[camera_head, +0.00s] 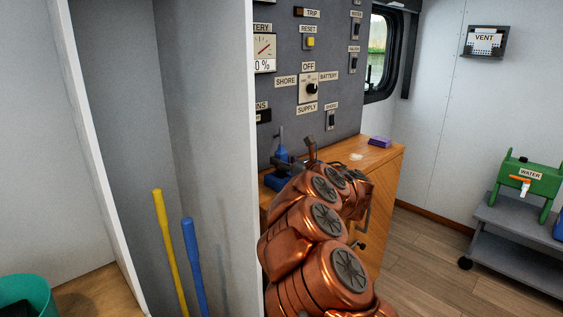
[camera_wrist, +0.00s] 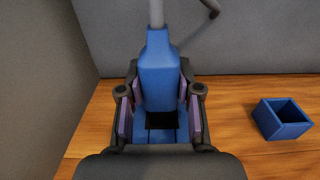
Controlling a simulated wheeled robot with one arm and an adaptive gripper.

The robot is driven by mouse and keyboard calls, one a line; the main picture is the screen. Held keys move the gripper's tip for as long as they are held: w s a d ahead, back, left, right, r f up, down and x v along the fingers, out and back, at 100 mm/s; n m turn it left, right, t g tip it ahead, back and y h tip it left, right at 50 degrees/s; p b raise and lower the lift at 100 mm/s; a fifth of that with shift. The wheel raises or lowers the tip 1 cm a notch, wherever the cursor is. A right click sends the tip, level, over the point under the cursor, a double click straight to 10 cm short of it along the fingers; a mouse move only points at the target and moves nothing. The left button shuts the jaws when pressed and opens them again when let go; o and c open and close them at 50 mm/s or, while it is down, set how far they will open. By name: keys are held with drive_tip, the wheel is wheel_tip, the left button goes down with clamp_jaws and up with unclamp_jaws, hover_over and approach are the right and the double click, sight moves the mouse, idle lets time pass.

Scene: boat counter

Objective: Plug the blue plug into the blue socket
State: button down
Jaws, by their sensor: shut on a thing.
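The blue plug (camera_wrist: 158,75) stands upright between the two fingers of my gripper (camera_wrist: 160,112) in the wrist view, with a grey cable rising from its top. My gripper is shut on it. Below the plug I see a dark square patch and blue surfaces between the fingers; I cannot tell whether these belong to the plug or to a socket. A blue open-topped square box (camera_wrist: 282,119), possibly a socket, sits on the wooden counter to the right, apart from my gripper. In the head view the plug (camera_head: 282,153) shows at my gripper (camera_head: 285,165), partly hidden by my arm.
The wooden counter (camera_head: 384,157) stands against a grey switch panel (camera_head: 285,85). A purple block (camera_head: 380,142) lies near its far end. A white partition (camera_head: 215,120) rises to the left.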

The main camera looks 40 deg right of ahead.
drive_tip(key=shift+f+b, duration=1.25)
drive_tip(key=shift+b, duration=0.1)
drive_tip(key=c, duration=0.7)
unclamp_jaws()
drive_tip(key=s, duration=1.2)
drive_tip(key=shift+a, duration=0.15)
drive_tip(key=shift+r, duration=0.1)
